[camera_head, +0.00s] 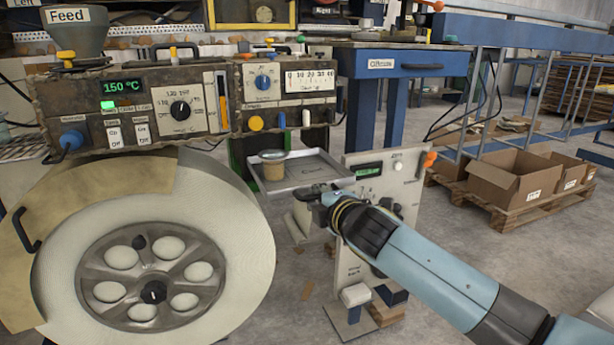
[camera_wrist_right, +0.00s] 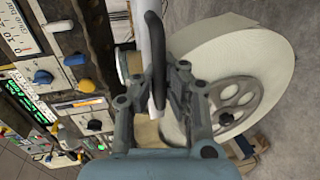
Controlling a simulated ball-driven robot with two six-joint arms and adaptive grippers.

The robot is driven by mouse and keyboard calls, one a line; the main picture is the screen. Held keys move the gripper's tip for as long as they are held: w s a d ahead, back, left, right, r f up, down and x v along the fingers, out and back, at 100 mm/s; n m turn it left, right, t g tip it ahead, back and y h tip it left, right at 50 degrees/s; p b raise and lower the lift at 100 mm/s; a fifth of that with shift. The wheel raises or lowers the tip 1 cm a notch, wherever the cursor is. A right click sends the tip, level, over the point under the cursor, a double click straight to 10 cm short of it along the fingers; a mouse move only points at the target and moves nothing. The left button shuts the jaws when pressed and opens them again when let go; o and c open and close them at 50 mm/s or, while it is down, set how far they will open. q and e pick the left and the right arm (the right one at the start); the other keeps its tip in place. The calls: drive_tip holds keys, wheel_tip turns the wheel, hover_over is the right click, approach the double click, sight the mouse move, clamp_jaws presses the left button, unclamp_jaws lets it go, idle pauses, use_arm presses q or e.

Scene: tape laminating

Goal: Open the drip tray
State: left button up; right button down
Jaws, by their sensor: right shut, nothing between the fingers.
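The drip tray (camera_head: 318,163) is a shallow grey metal tray below the right-hand control unit, jutting out towards me. In the right wrist view my gripper (camera_wrist_right: 163,92) is shut, with nothing held. A dark curved handle (camera_wrist_right: 154,50) and the pale narrow edge of the tray (camera_wrist_right: 143,35) show right at its fingers; whether they touch I cannot tell. The gripper partly hides the tray's front edge. My left gripper is out of view.
A large white roll (camera_head: 245,230) stands left of and close to the tray. A pale upright panel (camera_head: 405,185) with knobs is just behind my right arm. Control units (camera_head: 140,85) stand above. Cardboard boxes (camera_head: 515,180) lie far right; the floor between is mostly clear.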

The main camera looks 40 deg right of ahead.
drive_tip(key=shift+f+p+v, duration=0.15)
drive_tip(key=shift+f+v, duration=0.1)
drive_tip(key=shift+v, duration=0.95)
drive_tip(key=shift+f+p+v, duration=0.15)
drive_tip(key=shift+f+v, duration=0.1)
drive_tip(key=shift+v, duration=0.9)
drive_tip(key=c, duration=1.4)
unclamp_jaws()
drive_tip(key=shift+s, duration=0.1)
drive_tip(key=v, duration=1.2)
